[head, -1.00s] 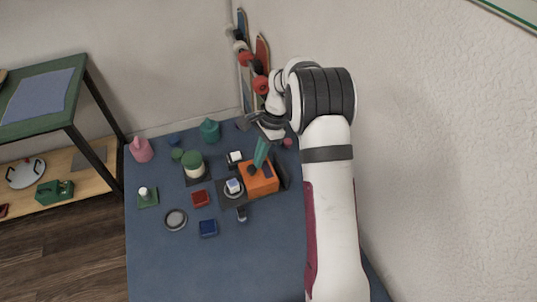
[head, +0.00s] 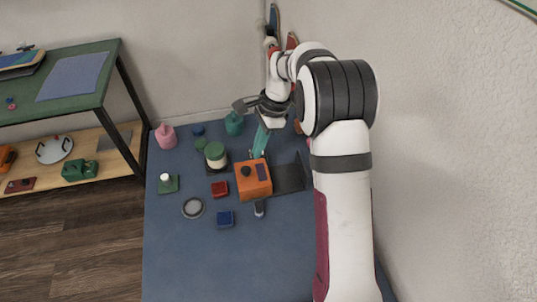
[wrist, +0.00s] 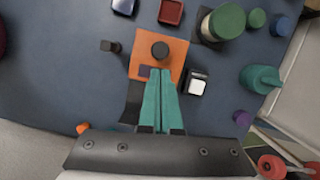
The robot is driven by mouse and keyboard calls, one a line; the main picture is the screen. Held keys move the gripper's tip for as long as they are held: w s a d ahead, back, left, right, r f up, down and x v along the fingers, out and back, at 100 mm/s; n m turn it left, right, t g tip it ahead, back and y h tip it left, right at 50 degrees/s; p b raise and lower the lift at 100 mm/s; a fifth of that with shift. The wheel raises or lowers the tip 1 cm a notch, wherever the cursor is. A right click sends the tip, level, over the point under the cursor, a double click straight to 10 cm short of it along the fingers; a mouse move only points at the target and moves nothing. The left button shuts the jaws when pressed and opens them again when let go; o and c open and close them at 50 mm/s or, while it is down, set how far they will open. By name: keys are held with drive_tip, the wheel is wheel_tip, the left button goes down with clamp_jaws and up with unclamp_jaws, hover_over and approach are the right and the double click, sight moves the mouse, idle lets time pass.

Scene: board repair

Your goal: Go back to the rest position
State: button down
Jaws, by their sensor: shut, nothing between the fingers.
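My gripper (head: 257,156) is shut and empty, its long teal fingers pressed together. It points down at the back edge of an orange box (head: 254,187) with a black knob. In the wrist view, the gripper (wrist: 160,73) overlaps the near edge of the orange box (wrist: 141,48), beside a dark panel on its top. I cannot tell whether the fingertips touch the box. My arm reaches in from the right side of the table, well out over the blue table (head: 190,260).
A dark mat (head: 289,178) lies right of the box. A black-and-white piece (wrist: 198,86) is close to the fingers. A green-lidded jar (head: 215,155), red block (head: 219,189), blue block (head: 225,219) and teal bottle (head: 234,123) stand nearby. The front table is clear; a wall is at right.

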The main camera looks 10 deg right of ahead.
drive_tip(key=v, duration=0.5)
drive_tip(key=s+a+r+n, duration=0.1)
drive_tip(key=s+r+n, duration=0.1)
drive_tip(key=s+r, duration=0.35)
drive_tip(key=s+a+r+n, duration=0.2)
drive_tip(key=s+n, duration=0.1)
drive_tip(key=s, duration=0.6)
drive_tip(key=s+f+n+h, duration=0.1)
drive_tip(key=s+f+n, duration=0.2)
drive_tip(key=s, duration=1.5)
drive_tip(key=n, duration=0.2)
drive_tip(key=shift+a+f+n+h, duration=0.25)
drive_tip(key=shift+a+n+h, duration=0.05)
drive_tip(key=shift+a, duration=0.1)
